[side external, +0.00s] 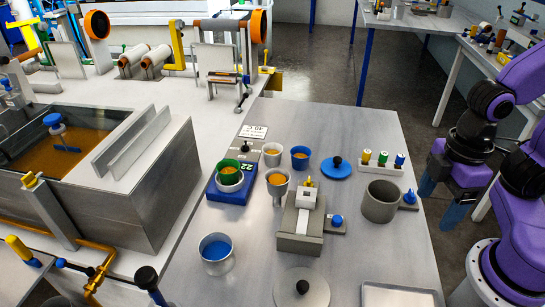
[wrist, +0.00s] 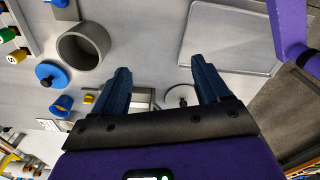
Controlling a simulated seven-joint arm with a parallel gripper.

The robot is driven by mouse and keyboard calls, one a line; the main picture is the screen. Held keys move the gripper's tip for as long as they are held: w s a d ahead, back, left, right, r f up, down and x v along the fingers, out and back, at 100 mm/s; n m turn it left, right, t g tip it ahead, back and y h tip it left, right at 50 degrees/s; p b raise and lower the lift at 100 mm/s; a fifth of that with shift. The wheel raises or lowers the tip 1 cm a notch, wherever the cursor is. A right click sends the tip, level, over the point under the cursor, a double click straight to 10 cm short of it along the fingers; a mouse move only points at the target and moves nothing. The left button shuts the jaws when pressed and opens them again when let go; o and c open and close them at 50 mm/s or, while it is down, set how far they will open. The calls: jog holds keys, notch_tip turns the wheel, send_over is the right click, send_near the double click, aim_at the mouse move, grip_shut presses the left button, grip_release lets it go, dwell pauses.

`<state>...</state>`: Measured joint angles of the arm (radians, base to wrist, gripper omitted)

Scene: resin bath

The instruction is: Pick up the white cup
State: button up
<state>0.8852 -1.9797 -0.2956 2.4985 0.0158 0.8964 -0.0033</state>
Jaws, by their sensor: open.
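Another pale cup (side external: 229,184) with a green rim sits on a blue scale (side external: 224,196). My gripper (side external: 442,198) is open and empty at the table's right edge, well away from these cups. The wrist view shows both dark blue fingers (wrist: 160,68) apart with nothing between them.
A grey pot (side external: 381,206) and a rack of small bottles (side external: 382,171) stand between my gripper and the cups. A grey block device (side external: 304,232), a pale cup of blue liquid (side external: 216,262), a round lid (side external: 301,293) and a tray (side external: 400,296) are nearer the front.

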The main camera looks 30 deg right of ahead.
jog(key=w+a+m+t+y, duration=0.1)
jog(key=w+a+m, duration=0.1)
jog(key=w+a, duration=0.3)
jog(key=w+a+f+m+y, duration=0.1)
jog(key=w+a+m+y, duration=0.1)
jog(key=w+a, duration=0.3)
jog(key=w+a+m+t+y, duration=0.1)
jog(key=w+a+m+y, duration=0.1)
jog(key=w+a, duration=0.3)
jog(key=shift+w+a+f+t, duration=0.1)
jog(key=shift+a+f+t, duration=0.05)
jog(key=shift+a, duration=1)
jog(key=shift+w+a+f+t, duration=0.1)
jog(key=shift+a+f+t, duration=0.05)
jog(key=shift+a, duration=0.95)
jog(key=w+a+f+m+t, duration=0.1)
jog(key=w+a+m+t, duration=0.15)
jog(key=w, duration=0.45)
jog(key=m+t+h, duration=0.5)
jog(key=m+h, duration=0.6)
jog(key=h, duration=0.1)
send_near(273, 149)
jog(key=x, duration=0.9)
jog(key=shift+c, duration=0.2)
